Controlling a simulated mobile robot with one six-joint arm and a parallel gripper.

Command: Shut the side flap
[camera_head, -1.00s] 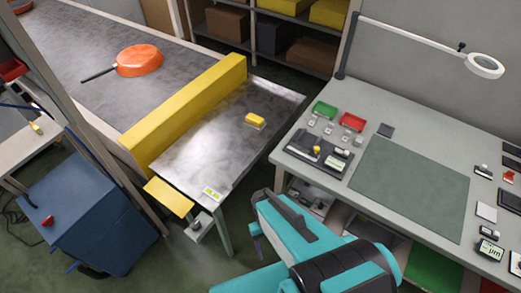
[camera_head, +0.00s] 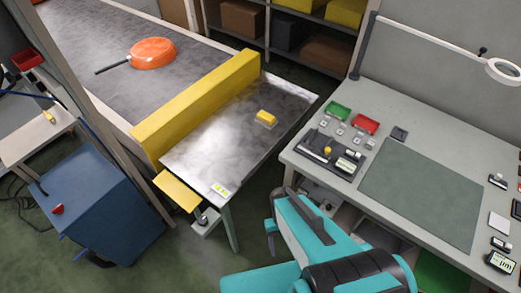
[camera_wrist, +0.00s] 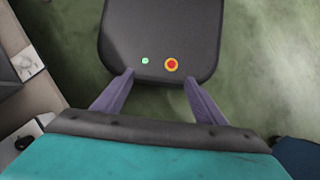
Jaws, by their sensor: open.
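A small flat yellow plate (camera_head: 177,191), which looks like the side flap, juts out from the near left corner of the metal-topped table (camera_head: 205,150) in the head view. It appears to lie out flat, away from the table's edge. A small grey bracket with a dark knob (camera_head: 205,221) sits beside it under the table's end. My teal arm is at the lower right of the head view, with my gripper (camera_head: 270,238) right of the plate and well apart from it. In the wrist view my gripper (camera_wrist: 160,82) has its two purple fingers spread, with nothing between them.
A long yellow barrier (camera_head: 200,105) separates the metal table from the conveyor (camera_head: 95,50), where an orange pan (camera_head: 152,53) lies. A blue cabinet (camera_head: 95,205) stands at left. A workbench (camera_head: 340,195) stands at right. Green floor is open before the metal table.

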